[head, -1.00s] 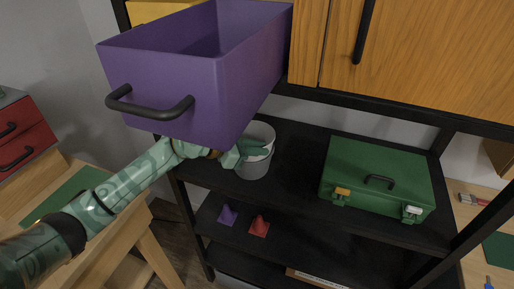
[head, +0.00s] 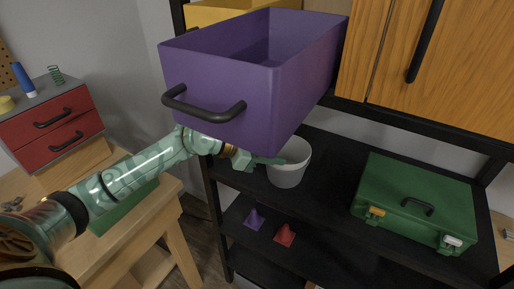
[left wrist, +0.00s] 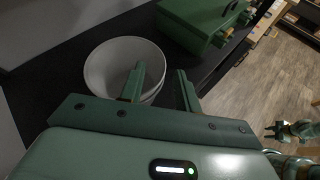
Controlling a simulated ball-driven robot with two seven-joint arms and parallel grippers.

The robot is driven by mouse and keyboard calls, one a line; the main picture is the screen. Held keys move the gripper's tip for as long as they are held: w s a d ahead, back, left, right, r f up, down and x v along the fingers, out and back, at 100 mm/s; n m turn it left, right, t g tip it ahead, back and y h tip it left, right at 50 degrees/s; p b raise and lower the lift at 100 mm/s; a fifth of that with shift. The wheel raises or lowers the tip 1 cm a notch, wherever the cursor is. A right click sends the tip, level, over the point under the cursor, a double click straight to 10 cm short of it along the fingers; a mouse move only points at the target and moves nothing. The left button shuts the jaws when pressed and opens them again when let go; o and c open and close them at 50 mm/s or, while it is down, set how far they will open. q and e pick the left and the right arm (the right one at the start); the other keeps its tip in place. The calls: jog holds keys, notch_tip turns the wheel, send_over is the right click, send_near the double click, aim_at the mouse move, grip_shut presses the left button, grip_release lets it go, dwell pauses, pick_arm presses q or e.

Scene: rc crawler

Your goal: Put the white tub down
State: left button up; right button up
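The white tub (head: 289,164) stands upright on the black shelf, below the purple bin. It also shows in the left wrist view (left wrist: 103,66), empty inside. My left gripper (head: 262,161) is at the tub's left side. In the left wrist view its fingers (left wrist: 161,84) are spread apart. One finger overlaps the tub's rim and the other is outside it, with a dark gap between that finger and the tub. I cannot tell whether a finger touches the wall. My right gripper (left wrist: 271,132) shows small at the right of the left wrist view, its fingertips apart.
The purple bin (head: 220,95) overhangs the left arm and tub closely. A green case (head: 415,200) stands to the right on the same shelf, with bare shelf between. Purple (head: 254,219) and red (head: 285,235) cones sit on the shelf below. A red drawer unit (head: 55,125) is at left.

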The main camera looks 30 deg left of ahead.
pick_arm(q)
jog(key=v, duration=0.6)
jog(key=shift+d, duration=0.1)
